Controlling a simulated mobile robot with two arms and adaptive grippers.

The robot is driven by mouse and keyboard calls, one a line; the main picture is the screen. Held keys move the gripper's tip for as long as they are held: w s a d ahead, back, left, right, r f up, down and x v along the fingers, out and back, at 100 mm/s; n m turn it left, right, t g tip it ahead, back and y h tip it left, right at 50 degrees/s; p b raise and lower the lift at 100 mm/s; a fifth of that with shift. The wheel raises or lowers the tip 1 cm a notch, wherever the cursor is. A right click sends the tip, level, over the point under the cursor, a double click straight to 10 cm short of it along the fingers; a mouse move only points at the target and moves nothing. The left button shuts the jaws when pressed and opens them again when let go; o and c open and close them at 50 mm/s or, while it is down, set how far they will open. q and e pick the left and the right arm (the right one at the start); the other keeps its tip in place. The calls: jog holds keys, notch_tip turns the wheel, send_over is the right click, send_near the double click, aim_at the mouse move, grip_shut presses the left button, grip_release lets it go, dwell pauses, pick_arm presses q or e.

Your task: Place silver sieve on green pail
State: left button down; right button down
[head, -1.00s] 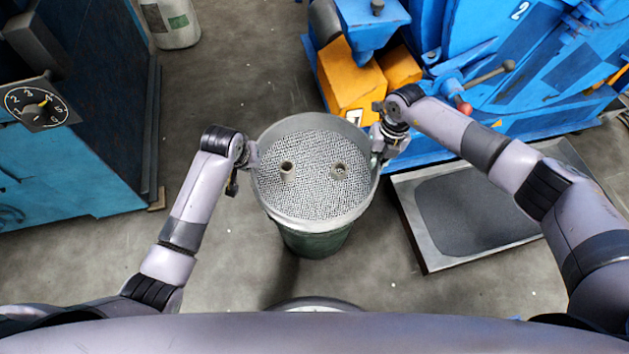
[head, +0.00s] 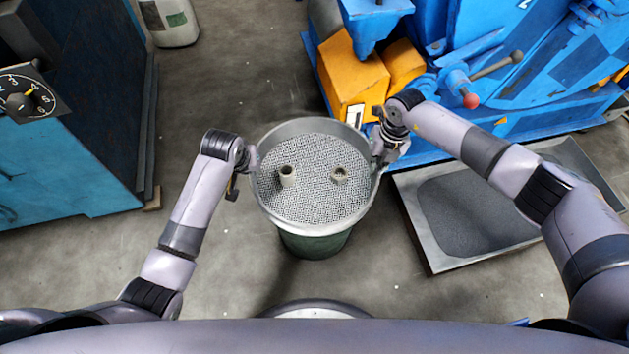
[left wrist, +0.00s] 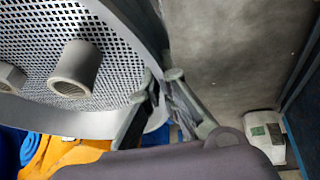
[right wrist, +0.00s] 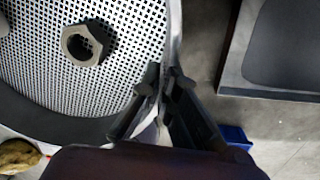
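The silver sieve (head: 312,213) is a round pan with a perforated floor. In the head view it sits level over the green pail (head: 315,243), hiding the pail's mouth. I cannot tell whether it rests on the pail's rim or hovers just above it. My left gripper (head: 250,158) is shut on the sieve's left rim; the left wrist view shows its fingers (left wrist: 158,88) pinching the rim. My right gripper (head: 377,158) is at the right rim; the right wrist view shows its fingers (right wrist: 163,88) closed on it.
A metal sleeve (head: 287,176) and a nut (head: 339,176) lie in the sieve. A flat grey tray (head: 432,262) lies on the floor at right. A blue machine with orange blocks (head: 350,80) stands behind, and a teal cabinet (head: 70,180) at left. Floor in front is fairly clear.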

pick_arm(q)
jog(key=shift+d+f, duration=0.2)
jog(key=shift+f, duration=0.1)
pick_arm(e)
jog(key=shift+a+f, duration=0.25)
pick_arm(q)
jog(key=c, duration=2.1)
grip_release()
jog(key=shift+c, duration=0.2)
pick_arm(e)
jog(key=c, duration=2.1)
grip_release()
jog(key=shift+r, duration=0.1)
jog(key=shift+c, duration=0.2)
pick_arm(q)
jog(key=o, duration=0.3)
jog(key=shift+a, duration=0.15)
pick_arm(e)
jog(key=o, duration=0.3)
jog(key=shift+d, duration=0.2)
pick_arm(q)
jog(key=shift+o, duration=0.2)
pick_arm(e)
jog(key=shift+o, duration=0.2)
pick_arm(q)
jog(key=v, duration=1.2)
pick_arm(e)
notch_tip(320, 180, up, 12)
jog(key=d, duration=0.1)
jog(key=shift+d, duration=0.25)
